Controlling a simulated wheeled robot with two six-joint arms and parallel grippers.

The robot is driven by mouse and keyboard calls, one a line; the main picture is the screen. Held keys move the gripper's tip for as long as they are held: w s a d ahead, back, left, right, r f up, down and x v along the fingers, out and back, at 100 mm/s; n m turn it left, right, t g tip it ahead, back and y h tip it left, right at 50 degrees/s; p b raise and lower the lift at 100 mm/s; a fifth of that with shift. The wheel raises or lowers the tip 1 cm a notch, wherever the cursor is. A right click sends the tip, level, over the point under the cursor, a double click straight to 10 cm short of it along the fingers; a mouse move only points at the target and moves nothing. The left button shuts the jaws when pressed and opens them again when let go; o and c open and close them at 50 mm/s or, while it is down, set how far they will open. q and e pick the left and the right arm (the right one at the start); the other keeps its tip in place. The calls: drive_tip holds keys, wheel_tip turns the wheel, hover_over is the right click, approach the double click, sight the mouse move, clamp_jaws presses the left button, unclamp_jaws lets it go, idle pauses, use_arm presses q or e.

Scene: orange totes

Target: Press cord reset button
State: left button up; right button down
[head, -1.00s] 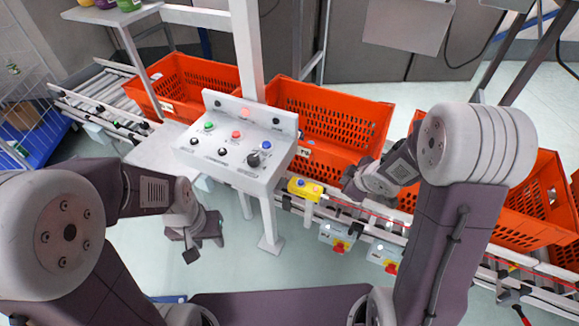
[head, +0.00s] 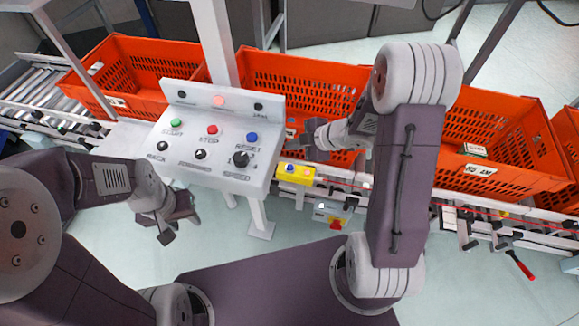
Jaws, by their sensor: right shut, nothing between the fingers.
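A yellow box (head: 295,174) with a blue button (head: 290,168) and a small reddish part on top sits on the conveyor's front rail, just right of the control panel. A red cord (head: 345,184) runs along the rail to its right. The white control panel (head: 185,140) has green START, red STOP and blue RESET (head: 252,136) buttons. My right gripper (head: 307,140) is shut and empty, above and behind the yellow box; no contact is visible. My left gripper (head: 180,228) is open and empty, low in front of the panel.
Orange totes stand along the conveyor, including one behind the panel (head: 262,62) and one at right (head: 500,105). A grey switch box with a red-yellow knob (head: 333,216) hangs below the rail. A red-handled lever (head: 522,265) is at right. Floor in front is open.

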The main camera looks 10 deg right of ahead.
drive_tip(key=b, duration=0.7)
hover_over(293, 168)
wheel_tip(293, 168, down, 7)
drive_tip(key=shift+f, duration=0.55)
drive_tip(key=shift+b, duration=0.3)
idle(0.7)
drive_tip(key=shift+f, duration=0.45)
drive_tip(key=shift+f+b, duration=0.45)
drive_tip(key=shift+b, duration=0.1)
idle(0.4)
drive_tip(key=shift+r, duration=0.1)
drive_tip(key=shift+r+p, duration=0.8)
drive_tip(key=shift+p, duration=0.2)
